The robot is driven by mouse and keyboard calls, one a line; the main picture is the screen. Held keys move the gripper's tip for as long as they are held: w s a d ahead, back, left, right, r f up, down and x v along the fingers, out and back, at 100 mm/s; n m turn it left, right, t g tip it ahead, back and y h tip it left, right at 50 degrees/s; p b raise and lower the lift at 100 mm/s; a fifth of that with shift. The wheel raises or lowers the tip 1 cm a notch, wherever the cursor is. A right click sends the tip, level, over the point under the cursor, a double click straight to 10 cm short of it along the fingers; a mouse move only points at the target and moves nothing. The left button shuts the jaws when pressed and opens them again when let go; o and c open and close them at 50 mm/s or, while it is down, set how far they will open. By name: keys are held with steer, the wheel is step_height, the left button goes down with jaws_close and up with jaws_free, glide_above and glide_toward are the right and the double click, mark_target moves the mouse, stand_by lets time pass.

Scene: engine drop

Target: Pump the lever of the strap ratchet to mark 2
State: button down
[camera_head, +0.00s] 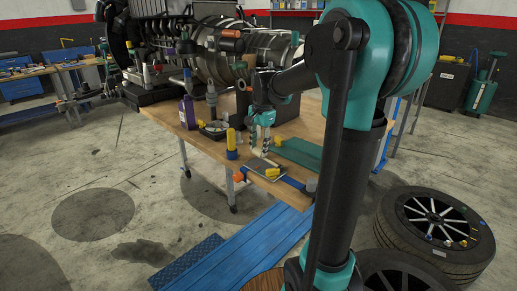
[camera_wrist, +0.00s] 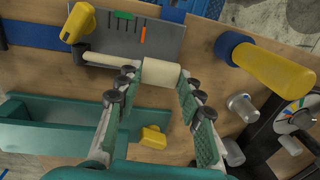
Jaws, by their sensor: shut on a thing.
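The strap ratchet is a grey plate (camera_wrist: 130,32) at the top of the wrist view, with green, orange and red marks on it. Its lever (camera_wrist: 105,60) runs right from a dark pivot to a cream cylindrical handle (camera_wrist: 160,72). My gripper (camera_wrist: 161,80) has its fingers on both ends of this handle and is shut on it. A blue strap (camera_wrist: 38,35) lies left of the plate. In the head view my gripper (camera_head: 264,142) is low over the ratchet plate (camera_head: 262,169) near the table's front corner. The lever is hard to make out there.
A yellow piece (camera_wrist: 78,22) stands by the pivot. A yellow-and-blue bottle (camera_wrist: 265,65) and a dial gauge (camera_wrist: 292,115) stand to the right. A green tray (camera_wrist: 50,147) and a small yellow block (camera_wrist: 152,137) are on the near side. An engine (camera_head: 255,50) stands behind.

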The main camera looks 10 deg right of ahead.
mark_target(260, 150)
steer(key=r+t, duration=0.1)
steer(key=s+d+r+t+y, duration=0.1)
steer(key=s+r+t+y, duration=0.1)
steer(key=shift+d, duration=0.3)
steer(key=shift+s+d+r+t+y, duration=0.55)
steer(key=shift+s+r+t+y, duration=0.3)
steer(key=shift+t, duration=0.35)
steer(key=shift+s+d+r+t+y, duration=0.3)
steer(key=shift+s+t+y, duration=0.1)
steer(key=shift+t+y, duration=0.1)
steer(key=shift+s+d+r+t+y, duration=0.15)
steer(key=shift+s+d+t+y, duration=0.15)
steer(key=shift+t, duration=0.2)
steer(key=c, duration=1)
jaws_free()
steer(key=shift+o, duration=0.2)
steer(key=shift+s, duration=0.1)
steer(key=v, duration=1.2)
